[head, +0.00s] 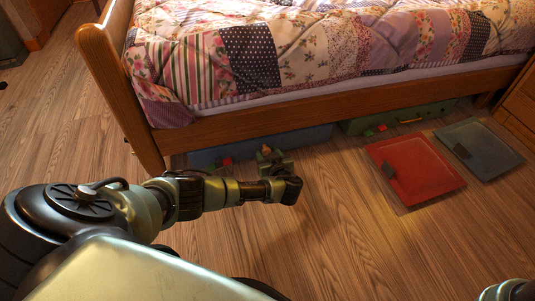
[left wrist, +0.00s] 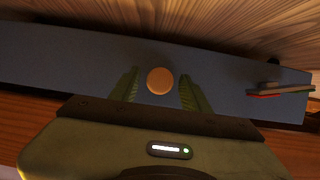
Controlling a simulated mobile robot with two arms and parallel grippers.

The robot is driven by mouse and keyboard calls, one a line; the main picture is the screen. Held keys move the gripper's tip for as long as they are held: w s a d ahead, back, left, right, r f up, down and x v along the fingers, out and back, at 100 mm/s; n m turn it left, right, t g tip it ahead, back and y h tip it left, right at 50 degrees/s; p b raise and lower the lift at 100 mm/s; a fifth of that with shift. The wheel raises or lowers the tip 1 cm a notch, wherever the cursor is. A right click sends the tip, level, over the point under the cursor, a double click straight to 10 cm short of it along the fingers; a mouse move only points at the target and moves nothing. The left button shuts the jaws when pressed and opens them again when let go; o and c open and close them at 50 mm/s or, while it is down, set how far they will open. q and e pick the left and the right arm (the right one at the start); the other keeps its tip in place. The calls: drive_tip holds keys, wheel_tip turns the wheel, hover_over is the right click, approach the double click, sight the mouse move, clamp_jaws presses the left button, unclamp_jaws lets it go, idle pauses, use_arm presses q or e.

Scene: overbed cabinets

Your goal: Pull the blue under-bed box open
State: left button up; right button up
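The blue under-bed box (head: 305,137) sits under the bed's side rail, and only its front shows in the head view. Its blue front also spans the left wrist view (left wrist: 60,62). A round tan knob (left wrist: 160,81) is on that front. My left gripper (head: 267,157) is at the box front, its hand partly hiding it. In the left wrist view its two green fingers (left wrist: 160,92) are open, one on each side of the knob, with gaps visible. My right gripper is out of view.
The wooden bed (head: 230,127) with a patchwork quilt stands above. A green box (head: 400,119) is under the bed to the right. A red flat panel (head: 415,167) and a grey one (head: 480,148) are on the floor before it. Wood floor between is clear.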

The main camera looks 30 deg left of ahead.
use_arm(q)
clamp_jaws()
idle(1.2)
